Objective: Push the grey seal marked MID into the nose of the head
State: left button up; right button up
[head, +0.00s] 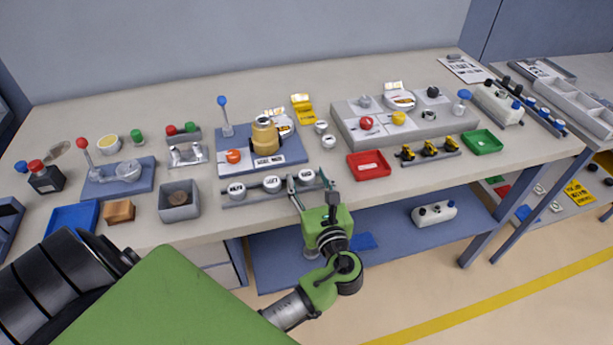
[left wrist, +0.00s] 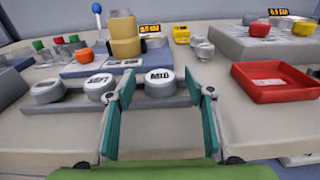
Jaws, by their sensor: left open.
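The round seal marked MID (left wrist: 159,80) is white-topped with a grey side. It sits at the right end of a grey rack, and also shows in the head view (head: 307,177). My left gripper (left wrist: 168,90) is open and empty, its teal fingers spread at the rack's front, with the MID seal between and just beyond the tips; contact cannot be told. It also shows in the head view (head: 308,182). A tan stepped cylinder (head: 265,139), which looks like the head, stands upright on a blue fixture behind the rack. My right gripper is not in view.
Two similar seals (head: 237,191) (head: 272,184) sit left of MID. A red tray (head: 369,165) lies to the right, with a grey block (head: 400,125) behind it. Small white parts (head: 328,141) stand behind the gripper. A blue-knobbed lever (head: 225,115) rises from the fixture.

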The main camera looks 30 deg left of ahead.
pick_arm(q)
jog(key=shift+x, duration=0.95)
jog(key=c, duration=1.1)
